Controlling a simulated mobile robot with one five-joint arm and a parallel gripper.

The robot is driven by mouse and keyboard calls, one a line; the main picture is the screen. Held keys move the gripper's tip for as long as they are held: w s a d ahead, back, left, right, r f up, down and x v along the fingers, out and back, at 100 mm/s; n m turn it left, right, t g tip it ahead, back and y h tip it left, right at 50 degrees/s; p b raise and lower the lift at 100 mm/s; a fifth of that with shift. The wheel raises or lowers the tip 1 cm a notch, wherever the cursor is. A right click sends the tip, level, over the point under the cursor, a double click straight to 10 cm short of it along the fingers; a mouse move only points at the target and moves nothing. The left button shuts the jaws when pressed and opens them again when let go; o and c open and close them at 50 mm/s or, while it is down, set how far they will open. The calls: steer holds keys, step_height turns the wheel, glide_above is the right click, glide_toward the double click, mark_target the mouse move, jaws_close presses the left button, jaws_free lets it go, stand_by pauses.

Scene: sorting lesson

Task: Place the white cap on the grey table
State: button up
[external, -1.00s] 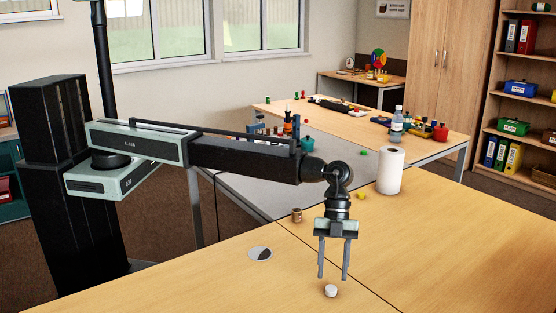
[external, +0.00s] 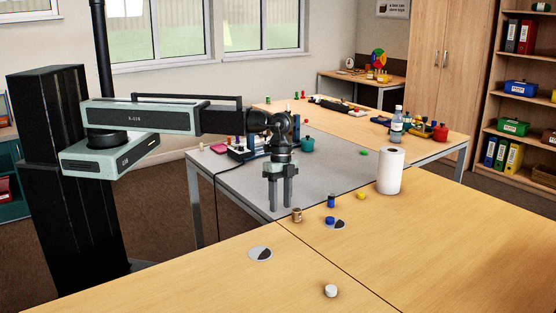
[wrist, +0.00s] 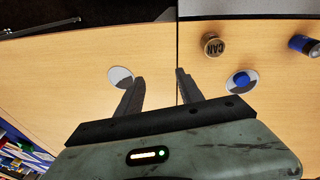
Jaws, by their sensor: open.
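The white cap (external: 331,291) lies on the wooden table at the front, near the table seam, in the external view. I cannot make it out in the wrist view. The grey table (external: 335,169) stands farther back, behind the wooden tables.
A paper roll (external: 391,171) stands right. A teal pot (external: 307,144) is on the grey table.

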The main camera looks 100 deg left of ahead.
steer(key=s+a+n+y, duration=0.2)
steer(key=s+a+n, duration=0.5)
steer(key=s+a, duration=0.3)
steer(key=s, duration=0.2)
steer(key=shift+s+f, duration=0.25)
steer(key=shift+s, duration=0.1)
steer(key=shift+o, duration=0.9)
steer(key=shift+w, duration=0.1)
